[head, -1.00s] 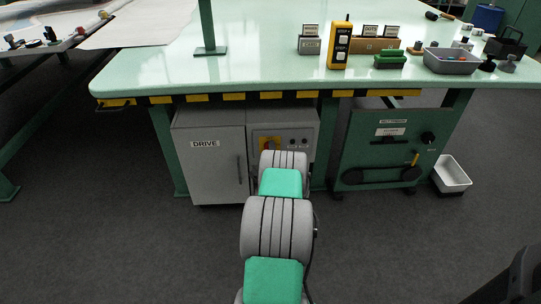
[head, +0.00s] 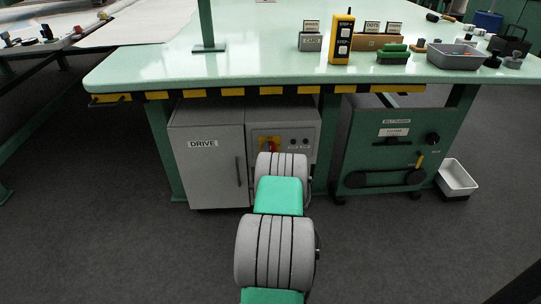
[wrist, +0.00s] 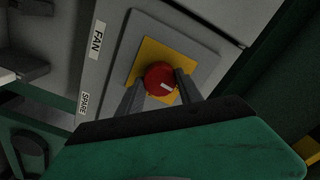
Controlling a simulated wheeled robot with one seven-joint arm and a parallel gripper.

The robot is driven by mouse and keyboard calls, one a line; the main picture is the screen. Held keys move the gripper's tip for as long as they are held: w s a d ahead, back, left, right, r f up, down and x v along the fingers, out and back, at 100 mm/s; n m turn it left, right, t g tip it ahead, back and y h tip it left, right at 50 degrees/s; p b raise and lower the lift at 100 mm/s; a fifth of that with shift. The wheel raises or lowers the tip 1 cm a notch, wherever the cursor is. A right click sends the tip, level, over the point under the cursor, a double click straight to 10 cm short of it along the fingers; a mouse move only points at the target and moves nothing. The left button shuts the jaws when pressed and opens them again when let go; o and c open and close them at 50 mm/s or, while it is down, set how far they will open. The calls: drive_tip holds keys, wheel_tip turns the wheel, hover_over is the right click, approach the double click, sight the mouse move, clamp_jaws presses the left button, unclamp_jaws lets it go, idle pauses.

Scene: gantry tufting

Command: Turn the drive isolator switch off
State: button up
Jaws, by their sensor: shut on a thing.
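The grey cabinet marked DRIVE (head: 204,170) stands under the table. Its isolator switch (head: 267,142), a red knob on a yellow plate, shows just above my arm and is partly hidden. In the wrist view the round red knob (wrist: 160,79) sits on a tilted yellow square (wrist: 147,56) on a grey plate. A small white mark shows on the knob's face. My gripper (wrist: 160,76) has one dark finger on each side of the knob and is shut on it. In the head view my arm hides the gripper.
FAN (wrist: 97,40) and SPARE (wrist: 84,103) labels are beside the switch plate. The pale green table (head: 150,65) overhangs the cabinet with a striped edge. A green wheeled unit (head: 370,155) stands right, with a white bin (head: 457,177) beside it.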

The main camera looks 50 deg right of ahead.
drive_tip(key=shift+n, duration=0.6)
drive_tip(key=shift+b, duration=0.3)
drive_tip(key=o, duration=1.4)
drive_tip(key=shift+c, duration=0.2)
drive_tip(key=shift+s+a, duration=0.1)
drive_tip(key=p+v, duration=0.1)
drive_tip(key=v, duration=0.6)
drive_tip(key=shift+s+a+p, duration=0.15)
drive_tip(key=shift+a+p, duration=0.05)
drive_tip(key=shift+p, duration=0.15)
